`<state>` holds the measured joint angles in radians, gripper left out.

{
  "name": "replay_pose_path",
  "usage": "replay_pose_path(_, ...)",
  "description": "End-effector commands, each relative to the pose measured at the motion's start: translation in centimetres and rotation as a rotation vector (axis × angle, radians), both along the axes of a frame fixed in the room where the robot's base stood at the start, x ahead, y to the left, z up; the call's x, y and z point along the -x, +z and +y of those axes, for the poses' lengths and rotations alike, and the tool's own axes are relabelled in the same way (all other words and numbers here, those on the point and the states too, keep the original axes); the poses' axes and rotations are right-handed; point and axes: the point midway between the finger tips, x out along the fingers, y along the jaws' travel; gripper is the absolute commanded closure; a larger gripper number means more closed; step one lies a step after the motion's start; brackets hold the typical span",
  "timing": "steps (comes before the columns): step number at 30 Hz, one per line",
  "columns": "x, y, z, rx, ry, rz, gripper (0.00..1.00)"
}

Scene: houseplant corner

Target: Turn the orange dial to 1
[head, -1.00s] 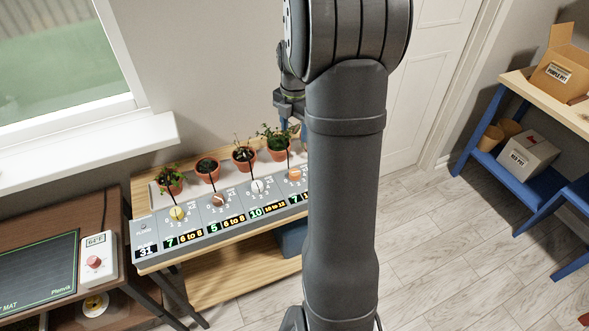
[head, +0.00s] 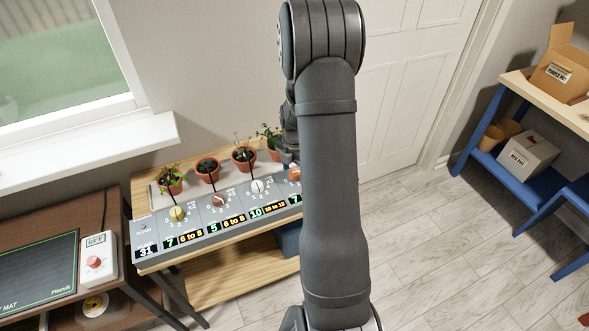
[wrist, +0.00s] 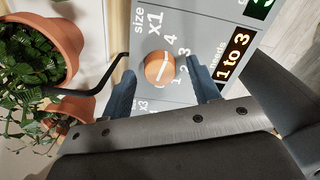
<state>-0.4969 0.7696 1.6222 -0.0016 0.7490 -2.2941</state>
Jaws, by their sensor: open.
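The orange dial (wrist: 158,68) shows in the wrist view on the grey panel (wrist: 212,18), with a white line across its face. The numbers up to 4 curve around its right side; I cannot tell for sure which one the line points at. My gripper (wrist: 161,71) is open, one blue finger on each side of the dial, with gaps showing; I cannot tell the height of the fingertips above the panel. In the head view the orange dial (head: 294,174) sits at the visible right end of the panel, beside my arm, which hides the panel beyond it.
A yellow dial (head: 177,213), a brown dial (head: 218,199) and a white dial (head: 257,186) sit further left. Potted plants stand behind the panel; one pot (wrist: 52,47) is close to my left finger. A black bent tube (wrist: 106,76) runs beside that finger.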

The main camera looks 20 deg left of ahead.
Motion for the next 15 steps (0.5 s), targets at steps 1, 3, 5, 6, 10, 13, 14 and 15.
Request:
replay_pose_path(1, 0.01, -0.23, -0.01, 0.0, 0.0, 0.0, 0.44)
replay_pose_path(3, 0.03, -0.38, -0.01, 0.001, 0.0, 0.0, 0.44)
replay_pose_path(5, 0.02, -0.42, -0.02, 0.0, 0.0, 0.0, 0.44)
replay_pose_path(6, 0.02, -0.42, -0.02, 0.0, 0.0, 0.0, 0.44)
replay_pose_path(10, 0.01, -0.39, -0.01, 0.0, 0.0, 0.0, 0.44)
replay_pose_path(13, 0.01, -0.38, -0.01, 0.0, 0.0, 0.0, 0.64)
replay_pose_path(14, 0.01, -0.38, -0.01, 0.0, 0.0, 0.0, 0.7)
replay_pose_path(15, 0.01, -0.38, -0.01, 0.0, 0.0, 0.0, 0.78)
